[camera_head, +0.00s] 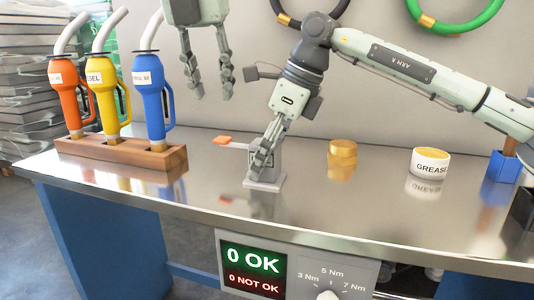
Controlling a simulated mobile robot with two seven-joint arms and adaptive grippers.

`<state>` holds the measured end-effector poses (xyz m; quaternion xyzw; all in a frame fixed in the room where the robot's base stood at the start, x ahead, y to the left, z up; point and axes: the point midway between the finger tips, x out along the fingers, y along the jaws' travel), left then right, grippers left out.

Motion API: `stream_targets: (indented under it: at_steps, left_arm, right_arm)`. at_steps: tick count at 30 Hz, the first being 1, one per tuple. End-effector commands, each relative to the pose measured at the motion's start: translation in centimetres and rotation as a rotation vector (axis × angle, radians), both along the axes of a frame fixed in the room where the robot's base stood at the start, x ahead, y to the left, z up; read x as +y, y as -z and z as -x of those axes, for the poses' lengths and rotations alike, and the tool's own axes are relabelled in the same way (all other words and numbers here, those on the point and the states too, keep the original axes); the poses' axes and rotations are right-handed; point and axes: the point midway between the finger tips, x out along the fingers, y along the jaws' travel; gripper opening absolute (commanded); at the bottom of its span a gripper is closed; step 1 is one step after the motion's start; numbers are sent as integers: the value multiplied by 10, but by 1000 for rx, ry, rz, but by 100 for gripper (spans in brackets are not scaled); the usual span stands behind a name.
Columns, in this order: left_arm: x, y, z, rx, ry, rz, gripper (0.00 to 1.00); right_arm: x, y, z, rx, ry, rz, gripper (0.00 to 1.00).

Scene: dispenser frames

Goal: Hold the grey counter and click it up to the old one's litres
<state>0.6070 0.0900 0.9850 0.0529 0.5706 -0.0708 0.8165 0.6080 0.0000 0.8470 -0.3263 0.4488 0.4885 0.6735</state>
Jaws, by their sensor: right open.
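A grey device on a flat grey foot (265,184) stands on the steel bench; it looks like the counter, but no digits on it are readable. A thin arm with an orange tab (222,140) sticks out to its left. My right gripper (258,168) points down in front of the device and hides much of it. Its fingers are open, and I cannot tell whether they touch the device. My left gripper (211,97) hangs above the bench, left of the device, with its fingers apart and nothing between them. I see no old counter with a litre reading.
A wooden rack (120,154) with orange, yellow and blue nozzles stands at the left. A blue holder (500,172) is at the right edge. A panel (290,268) on the bench front reads "0 OK" and "0 NOT OK".

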Motion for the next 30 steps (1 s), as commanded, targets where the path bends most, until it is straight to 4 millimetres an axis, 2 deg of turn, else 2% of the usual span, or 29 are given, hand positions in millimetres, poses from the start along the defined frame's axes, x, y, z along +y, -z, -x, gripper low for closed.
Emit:
stream_targets:
  at_steps: [2, 16, 30]
  left_arm:
    - [0, 0, 0, 0, 0, 0, 34]
    - [0, 0, 0, 0, 0, 0, 34]
    - [0, 0, 0, 0, 0, 0, 34]
  right_arm:
    - [0, 0, 0, 0, 0, 0, 60]
    - [0, 0, 0, 0, 0, 1, 2]
    - [0, 0, 0, 0, 0, 1, 0]
